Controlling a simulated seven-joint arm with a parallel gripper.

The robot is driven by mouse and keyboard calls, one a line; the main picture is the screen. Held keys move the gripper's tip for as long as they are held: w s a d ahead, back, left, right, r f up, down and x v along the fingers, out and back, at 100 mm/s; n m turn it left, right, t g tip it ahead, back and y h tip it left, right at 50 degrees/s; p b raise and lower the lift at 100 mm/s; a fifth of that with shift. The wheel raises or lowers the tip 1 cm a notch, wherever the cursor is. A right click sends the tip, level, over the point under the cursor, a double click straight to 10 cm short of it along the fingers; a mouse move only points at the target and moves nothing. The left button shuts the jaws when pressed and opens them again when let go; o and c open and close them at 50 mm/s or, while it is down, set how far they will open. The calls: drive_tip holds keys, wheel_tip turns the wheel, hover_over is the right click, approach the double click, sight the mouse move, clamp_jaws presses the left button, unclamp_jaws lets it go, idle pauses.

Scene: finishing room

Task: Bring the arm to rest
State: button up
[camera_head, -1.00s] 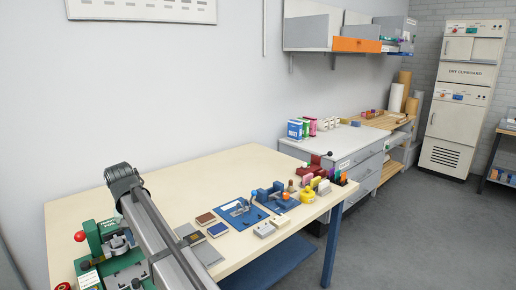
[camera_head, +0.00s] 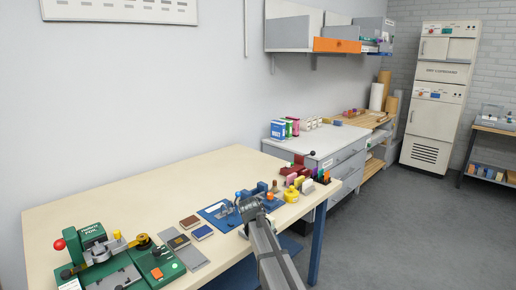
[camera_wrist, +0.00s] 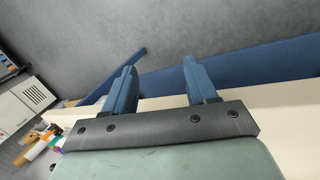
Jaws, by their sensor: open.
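My gripper (camera_wrist: 160,82) shows in the wrist view as two blue fingers on a dark bar. The fingers stand apart with nothing between them. Beyond them are grey floor and the pale table edge (camera_wrist: 280,102). In the head view my grey arm (camera_head: 268,248) rises from the bottom edge, over the front edge of the pale worktable (camera_head: 110,190). Its upper end hides part of the small items there. My gripper's fingers cannot be made out in the head view.
A green foil machine (camera_head: 118,270) stands at the table's left front. Small books (camera_head: 190,221), a blue mat (camera_head: 213,212) and a yellow pot (camera_head: 291,195) lie near the front edge. The table's back left is clear. A drawer unit (camera_head: 330,165) stands behind the table's right end.

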drive_tip(key=s+d+f+m+g, duration=0.1)
drive_tip(key=s+d+f, duration=0.45)
drive_tip(key=f, duration=0.35)
drive_tip(key=s+d+f+g+y, duration=0.1)
drive_tip(key=s+d+f+g, duration=0.1)
drive_tip(key=s+d+f, duration=0.45)
drive_tip(key=s+d+f+m+g, duration=0.1)
drive_tip(key=s+d+f, duration=0.3)
drive_tip(key=s+f, duration=0.55)
drive_tip(key=s+a+f+m+g+y, duration=0.1)
drive_tip(key=s+f, duration=0.4)
drive_tip(key=s, duration=0.6)
drive_tip(key=s+a+f+m+g+y, duration=0.1)
drive_tip(key=s+f, duration=0.4)
drive_tip(key=s, duration=0.6)
drive_tip(key=s+f+m+g+y, duration=0.1)
drive_tip(key=s+f+g, duration=0.1)
drive_tip(key=s+f, duration=0.4)
drive_tip(key=s, duration=0.5)
drive_tip(key=shift+s+a+m+g, duration=0.3)
drive_tip(key=shift+s+a, duration=0.05)
drive_tip(key=shift+a, duration=0.05)
drive_tip(key=shift+f, duration=0.1)
